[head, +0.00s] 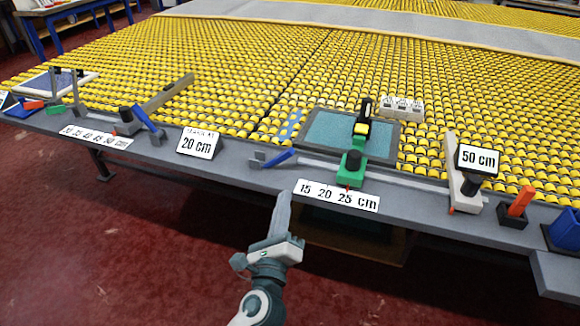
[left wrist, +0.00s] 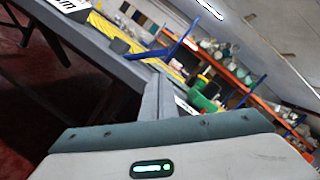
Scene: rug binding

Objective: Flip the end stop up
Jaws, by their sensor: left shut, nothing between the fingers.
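The end stop appears to be the blue bar (head: 281,157) beside a small grey block (head: 257,158), at the left end of the middle rail on the table's front edge. In the head view the bar lies low and slanted; in the left wrist view the blue bar (left wrist: 168,50) also shows, beyond the fingers. My left gripper (head: 284,197) is shut and empty, in front of the table edge, just below and apart from the bar. Its fingers (left wrist: 157,97) also show in the left wrist view. My right gripper is not in view.
A "20 cm" card (head: 198,142) stands left of the bar, and a "15 20 25 cm" card (head: 337,195) is on the front edge to its right. A green clamp (head: 352,166) sits on the rail. Another blue lever (head: 148,122) is farther left. Yellow rollers (head: 230,70) cover the table.

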